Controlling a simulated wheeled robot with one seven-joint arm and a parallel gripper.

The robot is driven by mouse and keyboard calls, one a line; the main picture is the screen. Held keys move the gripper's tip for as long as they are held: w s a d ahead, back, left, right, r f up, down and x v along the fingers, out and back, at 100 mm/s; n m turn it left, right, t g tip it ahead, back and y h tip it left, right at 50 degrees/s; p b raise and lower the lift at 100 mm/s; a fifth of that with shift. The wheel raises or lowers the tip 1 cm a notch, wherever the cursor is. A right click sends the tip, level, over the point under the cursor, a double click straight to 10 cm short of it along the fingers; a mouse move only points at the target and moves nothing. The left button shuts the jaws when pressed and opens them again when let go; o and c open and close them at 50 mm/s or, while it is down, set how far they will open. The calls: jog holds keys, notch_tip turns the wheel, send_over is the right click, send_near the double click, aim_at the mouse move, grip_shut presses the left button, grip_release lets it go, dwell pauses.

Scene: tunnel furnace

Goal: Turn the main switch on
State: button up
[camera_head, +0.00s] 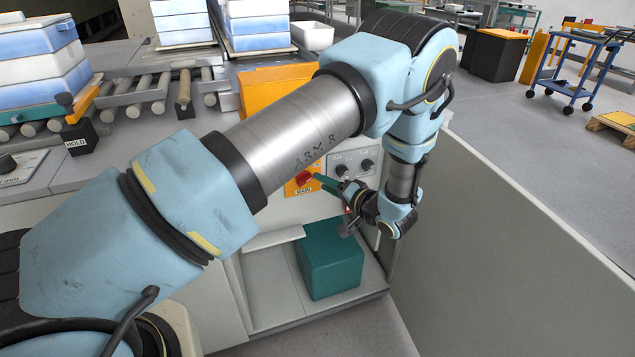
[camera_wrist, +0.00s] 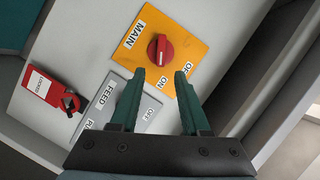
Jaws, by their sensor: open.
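The main switch is a red rotary knob (camera_wrist: 160,50) on an orange plate (camera_wrist: 185,38) with MAIN, OFF and ON labels. In the wrist view the knob's grip bar runs roughly up and down the picture; which label it points to is unclear. In the head view the red knob (camera_head: 303,178) shows on the cabinet front below my forearm, partly hidden. My gripper (camera_wrist: 160,75) is open and empty, its two green fingers pointing at the knob with the knob just beyond and between the tips. My gripper also shows in the head view (camera_head: 322,181), close to the plate.
A grey FEED plate (camera_wrist: 125,100) and a red LOCKED tag (camera_wrist: 40,86) with a red padlock (camera_wrist: 70,103) sit beside the main plate. A teal box (camera_head: 332,258) stands below. A grey panel (camera_head: 500,240) bounds the right side. Conveyor rollers (camera_head: 135,98) carry blue-white trays.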

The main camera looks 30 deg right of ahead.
jog(key=v, duration=0.6)
jog(key=shift+s+b, duration=0.3)
jog(key=shift+b, duration=0.15)
jog(key=shift+s+d, duration=0.1)
